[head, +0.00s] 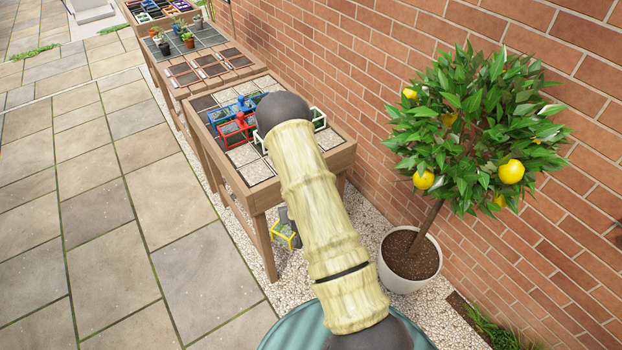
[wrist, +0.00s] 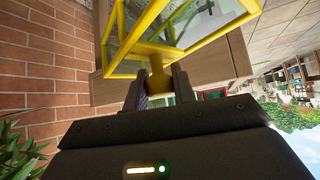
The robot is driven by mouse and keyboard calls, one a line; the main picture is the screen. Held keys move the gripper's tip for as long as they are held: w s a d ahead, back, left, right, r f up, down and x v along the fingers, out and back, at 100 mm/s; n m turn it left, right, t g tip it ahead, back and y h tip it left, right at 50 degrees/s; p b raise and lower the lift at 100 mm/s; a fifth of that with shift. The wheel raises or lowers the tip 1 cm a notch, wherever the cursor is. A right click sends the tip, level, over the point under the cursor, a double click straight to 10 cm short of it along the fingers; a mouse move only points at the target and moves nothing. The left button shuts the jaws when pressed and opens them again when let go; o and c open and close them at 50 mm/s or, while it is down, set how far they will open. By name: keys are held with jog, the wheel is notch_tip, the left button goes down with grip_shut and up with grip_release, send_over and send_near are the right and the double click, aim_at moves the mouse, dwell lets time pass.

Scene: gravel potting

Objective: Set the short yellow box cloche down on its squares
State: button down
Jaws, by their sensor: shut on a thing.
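The short yellow box cloche (head: 285,234) has a yellow frame with clear panes. In the head view it hangs beside the near end of the potting table, below its top and off the squares. In the wrist view the cloche (wrist: 180,30) fills the upper middle, tilted in the picture. My gripper (wrist: 158,88) is shut on its yellow knob. In the head view the gripper (head: 284,214) is partly hidden by my arm. The table's top carries pale and dark squares (head: 257,172); my arm hides some of them.
A red cloche (head: 236,130) and a blue cloche (head: 226,113) stand on the squares, with a white-framed one (head: 319,118) at right. The table's wooden rim (head: 262,198) is close to my gripper. A potted lemon tree (head: 412,258) stands at right by the brick wall (head: 345,75).

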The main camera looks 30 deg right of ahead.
jog(key=s+a+f+n+y, duration=0.2)
jog(key=s+a+f, duration=0.6)
jog(key=a+f, duration=0.1)
jog(key=shift+s+f, duration=0.3)
jog(key=shift+a, duration=0.1)
